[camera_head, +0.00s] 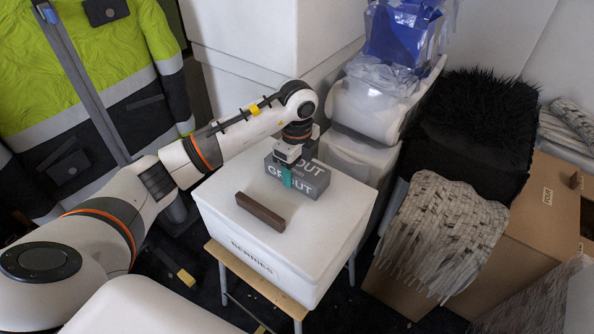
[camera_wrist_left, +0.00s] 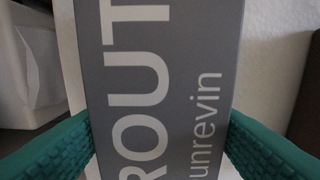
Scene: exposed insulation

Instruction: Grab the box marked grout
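The grey grout box (camera_head: 304,177) lies on the white lid of a bin, with white "GROUT" lettering on its faces. My left gripper (camera_head: 287,171) is over it from above, with a teal finger down across its near face. In the left wrist view the box (camera_wrist_left: 165,75) fills the middle, and the teal fingers of my left gripper (camera_wrist_left: 162,122) lie against both its edges with no clear gap. The gripper looks shut on the box, which seems to rest on the lid. My right gripper is not in view.
A brown bar (camera_head: 260,211) lies on the lid of the white bin (camera_head: 330,235), in front of the box. The bin stands on a small wooden-topped stool. A black furry cover (camera_head: 470,130) and cardboard boxes (camera_head: 520,240) are at right. A hi-vis jacket (camera_head: 90,90) hangs at left.

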